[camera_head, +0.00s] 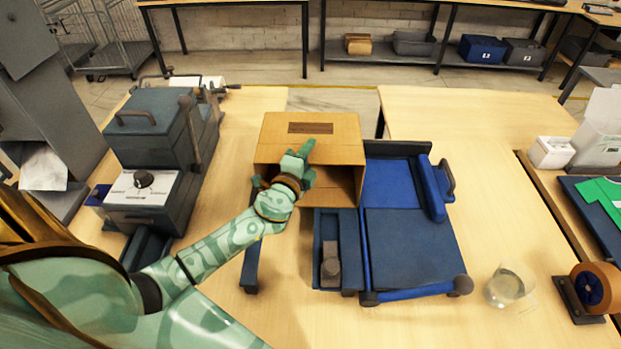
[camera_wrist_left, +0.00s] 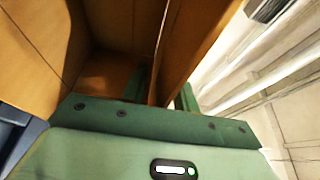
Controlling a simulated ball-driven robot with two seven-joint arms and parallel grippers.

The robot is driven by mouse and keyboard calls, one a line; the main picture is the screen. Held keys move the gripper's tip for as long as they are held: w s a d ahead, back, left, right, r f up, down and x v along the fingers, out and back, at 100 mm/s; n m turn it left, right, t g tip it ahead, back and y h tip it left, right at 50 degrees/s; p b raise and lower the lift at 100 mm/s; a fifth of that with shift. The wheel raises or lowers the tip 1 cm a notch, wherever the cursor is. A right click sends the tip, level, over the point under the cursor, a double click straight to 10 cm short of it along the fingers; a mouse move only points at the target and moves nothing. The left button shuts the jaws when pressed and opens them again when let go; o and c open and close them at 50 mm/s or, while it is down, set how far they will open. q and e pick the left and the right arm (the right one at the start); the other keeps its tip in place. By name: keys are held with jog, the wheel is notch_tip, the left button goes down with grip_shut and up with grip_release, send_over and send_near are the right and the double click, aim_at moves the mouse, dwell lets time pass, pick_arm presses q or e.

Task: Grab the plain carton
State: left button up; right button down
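The plain carton (camera_head: 310,134) is an open brown cardboard box with a dark label on top, at the middle of the table. Its open side faces me. My left gripper (camera_head: 307,165) is at the carton's front upper edge, one finger above the top panel and the other below it. In the left wrist view, green fingers (camera_wrist_left: 162,92) show on both sides of a cardboard panel (camera_wrist_left: 178,52). Whether they press on it is unclear. My right gripper is not in view.
A blue folding board (camera_head: 408,245) lies right of the carton, with a dark blue tray (camera_head: 350,235) beside it. A grey machine (camera_head: 160,145) stands on the left. A clear cup (camera_head: 505,287) and a tape dispenser (camera_head: 592,288) are at the right.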

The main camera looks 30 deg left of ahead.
pick_arm(q)
jog(key=shift+s, duration=0.1)
grip_shut()
jog(key=shift+d+r, duration=0.1)
jog(key=shift+r, duration=0.05)
